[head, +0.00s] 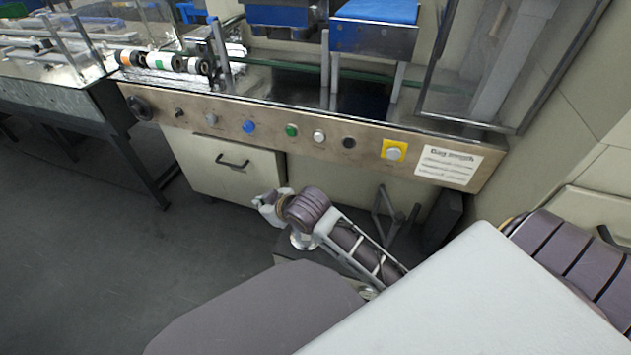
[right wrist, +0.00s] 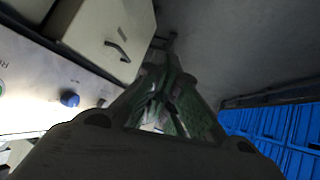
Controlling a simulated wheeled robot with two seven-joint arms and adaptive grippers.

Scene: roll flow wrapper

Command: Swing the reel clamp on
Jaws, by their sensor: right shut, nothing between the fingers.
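I cannot make out the reel clamp or a film reel in either view. My right gripper (head: 267,206) is in front of the machine's cabinet, below the control panel, touching nothing that I can see. In the right wrist view its dark fingers (right wrist: 168,95) come together, shut and empty, over grey floor. The wrapping machine's panel (head: 340,148) runs across the head view with a dark knob and coloured buttons. The blue button (head: 249,126) also shows at the left of the right wrist view (right wrist: 70,100). My left gripper is not in view.
A cabinet door (head: 215,175) with a dark handle lies under the panel. Several small rolls (head: 160,62) lie on the machine at upper left, by a table (head: 60,95). A clear guard (head: 470,60) stands at right. Blue crates (right wrist: 275,130) show in the wrist view. Floor at left is clear.

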